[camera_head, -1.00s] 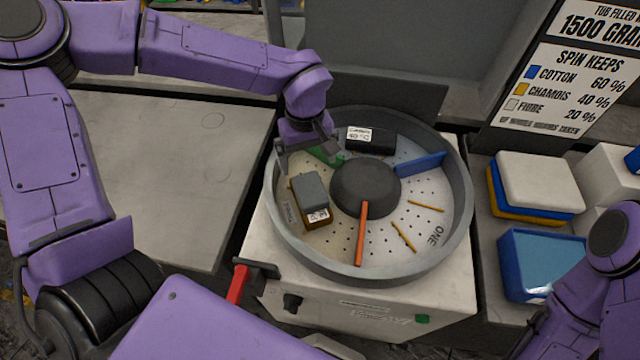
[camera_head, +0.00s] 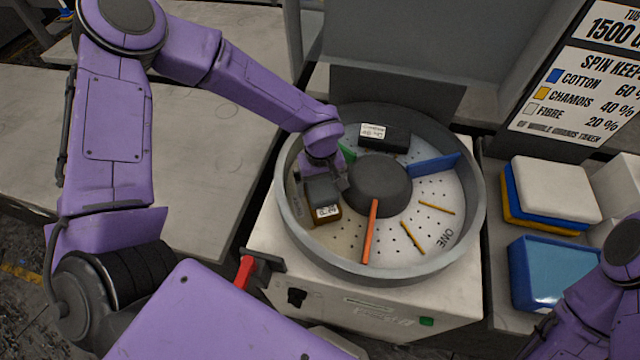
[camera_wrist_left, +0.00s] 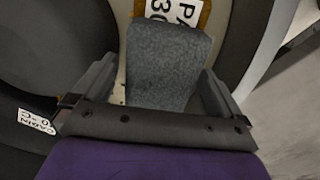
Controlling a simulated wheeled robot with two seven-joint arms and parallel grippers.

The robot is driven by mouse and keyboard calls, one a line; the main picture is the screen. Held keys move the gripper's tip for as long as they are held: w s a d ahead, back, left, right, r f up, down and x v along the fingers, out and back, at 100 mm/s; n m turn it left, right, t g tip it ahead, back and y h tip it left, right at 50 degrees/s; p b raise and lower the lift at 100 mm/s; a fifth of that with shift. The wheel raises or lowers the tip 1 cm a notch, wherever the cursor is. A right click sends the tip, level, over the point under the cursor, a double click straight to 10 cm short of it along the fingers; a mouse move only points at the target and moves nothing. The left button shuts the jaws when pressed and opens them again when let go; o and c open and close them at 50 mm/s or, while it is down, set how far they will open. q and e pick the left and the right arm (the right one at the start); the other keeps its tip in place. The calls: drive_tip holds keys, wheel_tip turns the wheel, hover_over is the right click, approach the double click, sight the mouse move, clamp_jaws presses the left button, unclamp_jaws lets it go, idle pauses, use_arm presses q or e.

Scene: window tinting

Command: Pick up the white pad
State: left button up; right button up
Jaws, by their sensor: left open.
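A white pad (camera_head: 556,188) lies on top of a stack at the right, over a blue pad (camera_head: 512,193) and a yellow one (camera_head: 520,214). My left gripper (camera_head: 328,188) is far from it, inside the round drum (camera_head: 476,205). Its open fingers stand on either side of a grey block (camera_head: 322,191) with a labelled amber base (camera_head: 326,215). In the left wrist view the block (camera_wrist_left: 168,60) sits between the spread fingers (camera_wrist_left: 155,82); I cannot tell whether they touch it. My right gripper is out of view; only part of that arm shows at the lower right.
The drum has a dark central hub (camera_head: 378,185), with green, blue (camera_head: 433,165) and orange (camera_head: 370,232) dividers. A black labelled block (camera_head: 395,137) lies at its back. A blue tub (camera_head: 548,272) stands in front of the pad stack. The left table (camera_head: 195,150) has bare surface.

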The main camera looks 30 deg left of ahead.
use_arm(q)
drive_tip(key=c, duration=1)
drive_tip(key=shift+r, duration=0.15)
drive_tip(key=shift+c, duration=0.2)
